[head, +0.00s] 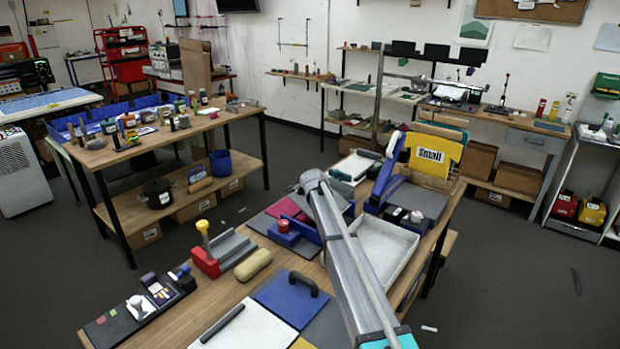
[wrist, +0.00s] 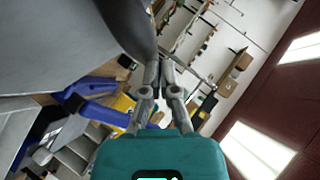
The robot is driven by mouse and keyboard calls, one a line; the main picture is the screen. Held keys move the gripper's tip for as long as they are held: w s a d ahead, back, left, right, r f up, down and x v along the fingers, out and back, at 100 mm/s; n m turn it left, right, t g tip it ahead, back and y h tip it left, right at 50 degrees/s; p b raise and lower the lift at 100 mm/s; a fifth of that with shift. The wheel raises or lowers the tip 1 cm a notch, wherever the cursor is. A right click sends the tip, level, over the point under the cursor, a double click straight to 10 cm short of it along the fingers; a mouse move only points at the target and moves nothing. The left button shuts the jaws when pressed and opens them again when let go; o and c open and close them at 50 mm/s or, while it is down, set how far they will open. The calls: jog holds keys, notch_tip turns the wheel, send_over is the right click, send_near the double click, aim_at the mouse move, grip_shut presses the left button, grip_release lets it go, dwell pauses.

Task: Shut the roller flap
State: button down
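I cannot pick out the roller flap with certainty. A blue device (head: 384,188) with a raised, slanted part stands on the near bench, right of my arm. Its blue parts seem to show at the left of the wrist view (wrist: 90,88). A second, low blue piece (head: 304,231) sits left of my arm and is partly covered by it. My gripper (wrist: 161,66) shows in the wrist view with its fingertips close together and nothing seen between them. In the head view I cannot make out the gripper; my grey arm reaches across the near bench.
A white tray (head: 398,272) lies right of my arm. A red holder (head: 207,262), a tan roll (head: 253,265) and a blue handled pad (head: 290,298) lie to the left. Open floor surrounds the bench.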

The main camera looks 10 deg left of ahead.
jog(key=shift+d, duration=0.15)
jog(key=shift+d+r, duration=0.15)
jog(key=s+d+r+p, duration=0.2)
jog(key=s+r+p, duration=0.6)
jog(key=s+p, duration=0.1)
jog(key=shift+r, duration=0.35)
dwell(0.4)
jog(key=shift+s+d, duration=0.1)
jog(key=shift+d, duration=0.1)
